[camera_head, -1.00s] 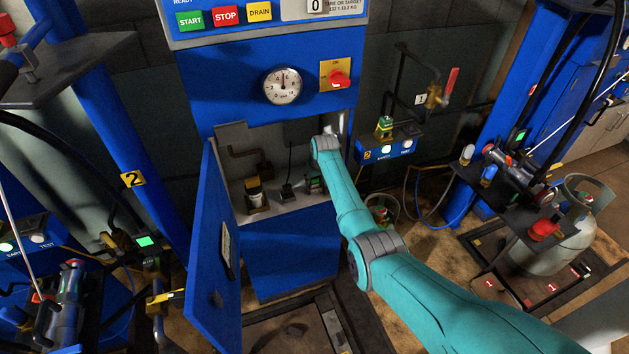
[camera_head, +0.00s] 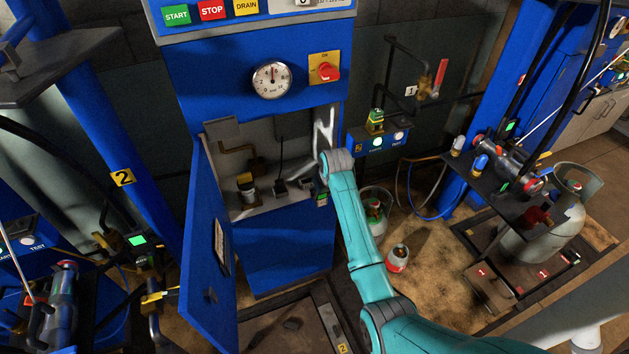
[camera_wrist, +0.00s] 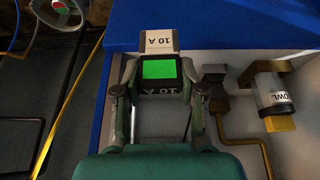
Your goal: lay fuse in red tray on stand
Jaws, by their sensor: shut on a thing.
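My gripper (camera_wrist: 154,92) is shut on a fuse (camera_wrist: 157,70) in the wrist view. The fuse is a dark block with a bright green face and a pale end marked "10 A", held between the two fingers. In the head view the fuse (camera_head: 322,199) is a small green spot below my wrist, at the right edge of the open blue cabinet (camera_head: 280,255); the fingers are mostly hidden there by my arm. I cannot clearly make out a red tray on a stand in these views.
The cabinet door (camera_head: 207,240) stands open to the left. A blue box (camera_head: 362,142) with lamps carries a green block (camera_head: 375,121). A bucket (camera_head: 374,222) and a red-white can (camera_head: 397,258) stand on the floor. A dark shelf (camera_head: 480,181) and gas cylinder (camera_head: 535,240) are at right.

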